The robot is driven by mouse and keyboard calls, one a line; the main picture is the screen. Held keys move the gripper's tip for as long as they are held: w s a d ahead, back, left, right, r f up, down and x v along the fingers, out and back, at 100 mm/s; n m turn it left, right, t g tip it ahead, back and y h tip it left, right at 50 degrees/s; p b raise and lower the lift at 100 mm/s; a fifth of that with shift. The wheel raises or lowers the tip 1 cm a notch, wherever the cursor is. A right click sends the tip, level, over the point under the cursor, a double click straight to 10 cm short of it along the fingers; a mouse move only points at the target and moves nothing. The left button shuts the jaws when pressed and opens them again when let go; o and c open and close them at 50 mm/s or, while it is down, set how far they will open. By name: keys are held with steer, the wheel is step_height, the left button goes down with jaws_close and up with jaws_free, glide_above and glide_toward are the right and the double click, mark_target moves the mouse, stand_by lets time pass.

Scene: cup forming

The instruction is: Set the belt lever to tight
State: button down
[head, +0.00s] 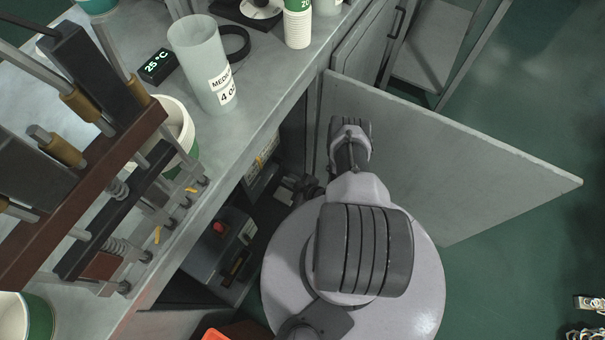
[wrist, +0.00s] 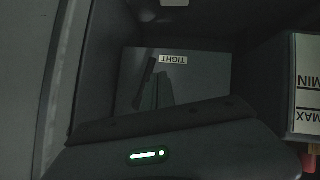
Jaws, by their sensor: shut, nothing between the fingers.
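In the wrist view, a grey panel (wrist: 200,82) inside the dark cabinet carries a white TIGHT label (wrist: 173,60), which appears upside down. A thin dark slanted bar, seemingly the belt lever (wrist: 145,82), stands just left of and below the label. My gripper (wrist: 164,78) is shut and empty, its dark narrow tip close to the right of the bar; I cannot tell whether they touch. My gripper's housing with a green light covers the bottom of that view. In the head view, my gripper (head: 300,187) reaches into the open cabinet under the counter, and the lever is hidden.
A box marked MIN and MAX (wrist: 305,85) stands close on the right in the wrist view. In the head view, the open cabinet door (head: 460,165) stands right of my arm. A grey unit with a red button (head: 220,228) sits in the cabinet. The counter (head: 265,85) overhangs it.

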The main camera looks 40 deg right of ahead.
steer(key=p+v, duration=0.4)
steer(key=v, duration=0.9)
steer(key=shift+s, duration=0.25)
steer(key=shift+r, duration=0.15)
